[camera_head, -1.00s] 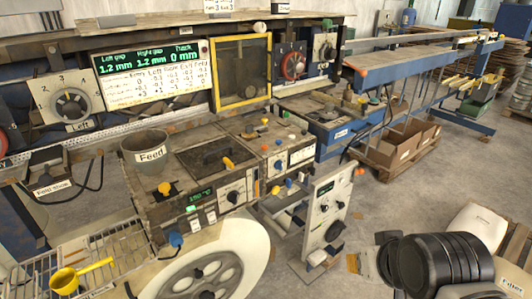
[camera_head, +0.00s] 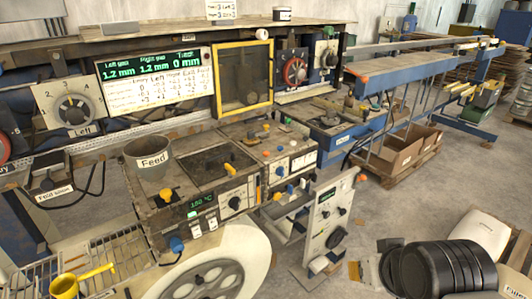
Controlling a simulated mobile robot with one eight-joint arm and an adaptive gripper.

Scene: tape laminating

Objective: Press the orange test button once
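Several orange or yellow-orange controls show on the machine, and no label reading "test" is legible, so I cannot tell for certain which is the test button. A small orange cap (camera_head: 357,178) sits at the upper right corner of the white upright control panel (camera_head: 326,213). A yellow-orange knob (camera_head: 166,194) is on the front unit beside the Feed cup (camera_head: 152,160). Small coloured knobs are on the cream box (camera_head: 290,166) behind it. My gripper is not recognisable in this view, and nothing is seen touching these controls.
A wire rack with a yellow scoop (camera_head: 68,284) is at the lower left. A pale spoked wheel (camera_head: 212,275) is at the front. Black ribbed cylinders (camera_head: 450,267) are at the lower right. Cardboard boxes (camera_head: 402,152) stand under the blue conveyor. Grey floor is clear around (camera_head: 400,205).

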